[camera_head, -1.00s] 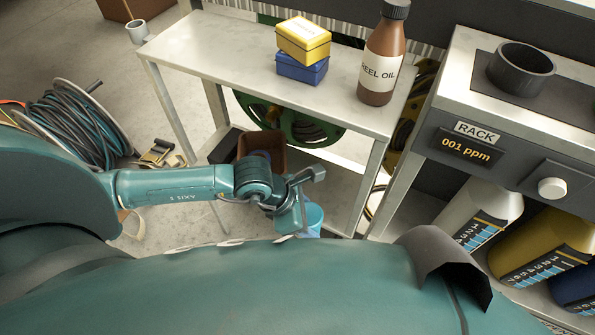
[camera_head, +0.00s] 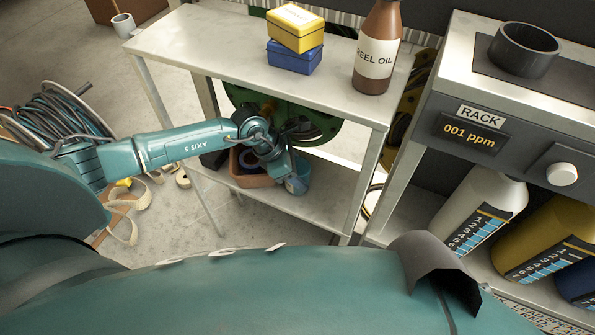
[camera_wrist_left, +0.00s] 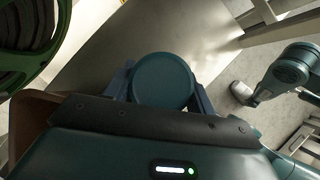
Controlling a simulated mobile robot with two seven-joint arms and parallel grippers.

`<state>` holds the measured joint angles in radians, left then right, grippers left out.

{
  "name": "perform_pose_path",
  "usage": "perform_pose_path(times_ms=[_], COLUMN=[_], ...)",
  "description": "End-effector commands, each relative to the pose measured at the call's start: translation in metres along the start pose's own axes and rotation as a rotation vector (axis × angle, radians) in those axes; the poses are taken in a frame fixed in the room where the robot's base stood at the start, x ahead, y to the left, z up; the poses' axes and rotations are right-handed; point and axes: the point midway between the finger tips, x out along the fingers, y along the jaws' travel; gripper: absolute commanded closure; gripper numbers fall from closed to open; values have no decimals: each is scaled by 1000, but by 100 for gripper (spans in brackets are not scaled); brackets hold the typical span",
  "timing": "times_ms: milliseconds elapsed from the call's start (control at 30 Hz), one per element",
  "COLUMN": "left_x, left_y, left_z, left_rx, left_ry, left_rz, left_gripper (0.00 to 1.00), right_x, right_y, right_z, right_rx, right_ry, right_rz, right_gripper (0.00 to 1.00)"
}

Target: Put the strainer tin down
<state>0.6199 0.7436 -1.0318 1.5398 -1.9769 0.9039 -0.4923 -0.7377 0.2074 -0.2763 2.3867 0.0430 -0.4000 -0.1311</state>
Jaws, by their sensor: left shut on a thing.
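In the left wrist view the tin shows as a round dark-teal top (camera_wrist_left: 163,80) between the two fingers of the left gripper (camera_wrist_left: 163,95). The tin is over the bare shelf (camera_head: 325,195); whether its base touches the shelf is hidden.
The brown box (camera_head: 262,181) stands close on the tin's left. A green reel (camera_head: 318,125) is behind. The tabletop (camera_head: 215,45) overhead holds a yellow tin (camera_head: 296,27) on a blue tin (camera_head: 294,58), and a brown bottle (camera_head: 376,55). The shelf is clear to the right.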

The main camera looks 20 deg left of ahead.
Motion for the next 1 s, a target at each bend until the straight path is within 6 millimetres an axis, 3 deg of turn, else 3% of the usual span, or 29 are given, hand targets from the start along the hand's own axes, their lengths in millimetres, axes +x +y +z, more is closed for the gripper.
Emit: perform_pose_path(times_ms=[233, 267, 500, 800, 1000], left_x=[0, 1, 0, -3, -33], left_y=[0, 0, 0, 0, 1], left_z=[0, 0, 0, 0, 1], left_rx=[1, 1, 1, 1, 2], left_ry=[-1, 0, 0, 0, 1], left_rz=[1, 1, 1, 2, 3], left_gripper=[71, 44, 25, 23, 23], right_x=[1, 1, 1, 0, -3], right_y=[0, 0, 1, 2, 5], right_z=[0, 0, -1, -3, -12], right_rx=[-6, -6, -7, -5, 10], right_ry=[0, 0, 3, 4, 14], right_rz=[-2, -2, 1, 2, 9], right_gripper=[100, 100, 100, 100, 100])
